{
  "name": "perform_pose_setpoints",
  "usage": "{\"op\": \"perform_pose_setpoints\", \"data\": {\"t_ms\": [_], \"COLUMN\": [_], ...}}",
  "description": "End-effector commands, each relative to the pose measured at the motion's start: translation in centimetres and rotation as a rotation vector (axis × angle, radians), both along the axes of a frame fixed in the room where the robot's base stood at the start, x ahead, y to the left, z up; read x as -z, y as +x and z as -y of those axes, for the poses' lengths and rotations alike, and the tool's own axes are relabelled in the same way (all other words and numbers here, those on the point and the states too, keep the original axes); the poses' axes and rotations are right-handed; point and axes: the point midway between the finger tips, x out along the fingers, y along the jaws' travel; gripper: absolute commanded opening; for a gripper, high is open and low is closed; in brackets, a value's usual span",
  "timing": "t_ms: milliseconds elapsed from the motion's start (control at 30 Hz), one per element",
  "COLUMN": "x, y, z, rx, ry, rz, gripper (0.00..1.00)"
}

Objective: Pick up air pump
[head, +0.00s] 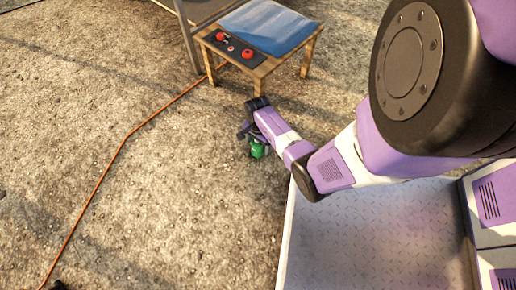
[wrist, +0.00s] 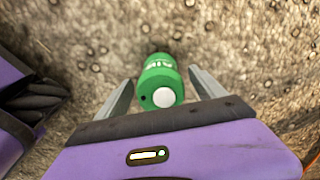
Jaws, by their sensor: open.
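The air pump looks to be the small green cylinder (wrist: 160,82) with a white round end, seen between my fingers in the wrist view. In the head view the green thing (head: 257,149) shows low near the ground, just below the end of my arm. My gripper (wrist: 161,88) is open, with one grey finger on each side of the green cylinder. Gaps show between the fingers and its sides, so I see no grip. Its lower part and how it rests on the ground are hidden.
A small wooden table (head: 262,64) with a blue cloth and a dark panel with red knobs stands behind my gripper. An orange cable (head: 123,143) runs along the ground to the left. Open gravel lies left.

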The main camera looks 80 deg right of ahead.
Motion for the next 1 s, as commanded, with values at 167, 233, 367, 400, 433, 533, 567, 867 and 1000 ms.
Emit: {"op": "perform_pose_setpoints", "data": {"t_ms": [167, 233, 367, 400, 433, 533, 567, 867, 1000], "x": [0.83, 0.78, 0.74, 0.74, 0.74, 0.74, 0.74, 0.71, 0.67], "y": [0.02, 0.03, 0.03, 0.03, 0.03, 0.03, 0.02, 0.03, 0.03], "z": [0.07, 0.06, 0.06, 0.06, 0.06, 0.06, 0.05, 0.09, 0.09], "rx": [-0.001, -0.001, -0.001, -0.001, -0.001, -0.001, -0.001, -0.001, -0.001], "ry": [-0.001, -0.001, -0.001, -0.001, -0.001, -0.001, -0.001, -0.003, -0.003], "rz": [0.000, 0.000, 0.000, 0.000, 0.000, 0.000, 0.000, 0.001, 0.001], "gripper": [0.79, 0.79, 0.79, 0.71, 0.66, 0.46, 0.40, 0.00, 0.00]}}
